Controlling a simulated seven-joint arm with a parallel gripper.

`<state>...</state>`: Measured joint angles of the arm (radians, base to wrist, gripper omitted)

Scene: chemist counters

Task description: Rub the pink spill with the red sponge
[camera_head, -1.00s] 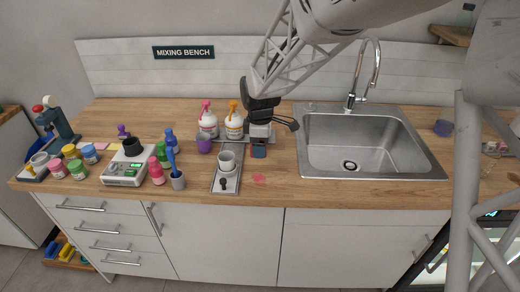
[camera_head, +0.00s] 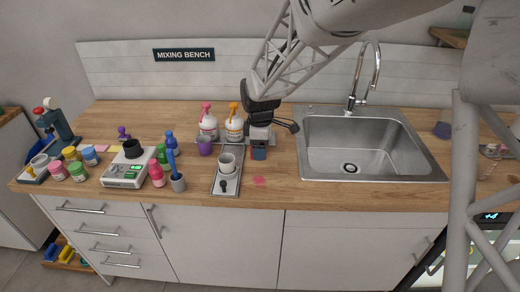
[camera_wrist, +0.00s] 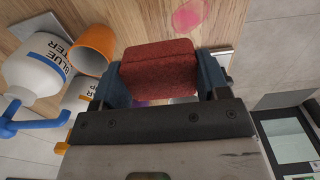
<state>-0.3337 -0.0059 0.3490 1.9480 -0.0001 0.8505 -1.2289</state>
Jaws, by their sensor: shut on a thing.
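The pink spill (camera_head: 259,181) is a small flat patch on the wooden counter, near its front edge. It also shows at the top of the wrist view (camera_wrist: 188,14). My gripper (camera_head: 259,150) is behind the spill in the head view, between the mortar tray and the sink. In the wrist view my gripper (camera_wrist: 160,78) is shut on the red sponge (camera_wrist: 158,66), a rough block between the two fingers. The sponge is apart from the spill in both views. Whether its underside touches the counter I cannot tell.
The sink (camera_head: 350,160) is right of my gripper. A grey tray (camera_head: 217,185) with a white mortar (camera_head: 227,162) is to the left. The counter around the spill is clear.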

